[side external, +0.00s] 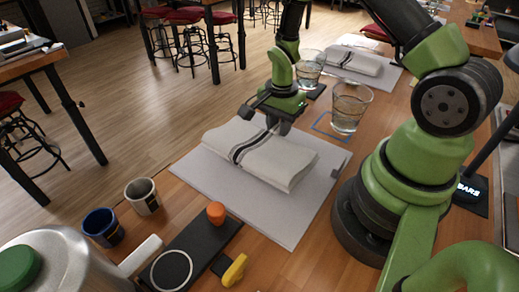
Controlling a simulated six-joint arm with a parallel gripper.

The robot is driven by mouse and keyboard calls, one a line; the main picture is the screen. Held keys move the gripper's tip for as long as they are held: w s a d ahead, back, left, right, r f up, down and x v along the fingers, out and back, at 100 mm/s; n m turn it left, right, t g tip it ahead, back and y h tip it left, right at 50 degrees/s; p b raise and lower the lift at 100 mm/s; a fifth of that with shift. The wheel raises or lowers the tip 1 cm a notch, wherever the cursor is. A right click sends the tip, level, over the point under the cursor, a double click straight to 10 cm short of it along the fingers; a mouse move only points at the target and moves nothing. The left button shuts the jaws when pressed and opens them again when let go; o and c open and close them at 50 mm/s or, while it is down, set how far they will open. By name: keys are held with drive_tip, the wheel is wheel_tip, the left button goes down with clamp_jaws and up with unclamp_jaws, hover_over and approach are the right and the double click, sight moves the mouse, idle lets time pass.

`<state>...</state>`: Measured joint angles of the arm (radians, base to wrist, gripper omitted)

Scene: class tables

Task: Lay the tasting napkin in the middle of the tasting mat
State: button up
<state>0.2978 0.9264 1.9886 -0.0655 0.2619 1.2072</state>
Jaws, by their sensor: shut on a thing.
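The tasting napkin (279,163) is a folded white cloth with dark stripes, in the middle of the side external view. It is over the pale grey tasting mat (285,224), with more bare mat on the near side than on the far side. My gripper (272,127) points down at the napkin's far edge, near the stripes, and is shut on it. The fingertips are partly hidden at the cloth. I cannot tell whether the napkin rests fully on the mat or is slightly raised.
A water glass (349,106) stands right of my gripper, with another glass (309,68) behind. A second striped napkin (353,61) lies on a farther mat. A black tray (196,255), an orange knob-like item (216,212), two cups (142,196) and a metal kettle (75,262) are in front.

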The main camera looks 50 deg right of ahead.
drive_tip(key=shift+f, duration=0.75)
idle(0.8)
drive_tip(key=shift+f, duration=0.15)
clamp_jaws()
drive_tip(key=o, duration=0.9)
unclamp_jaws()
drive_tip(key=shift+o, duration=0.3)
drive_tip(key=shift+r, duration=3.5)
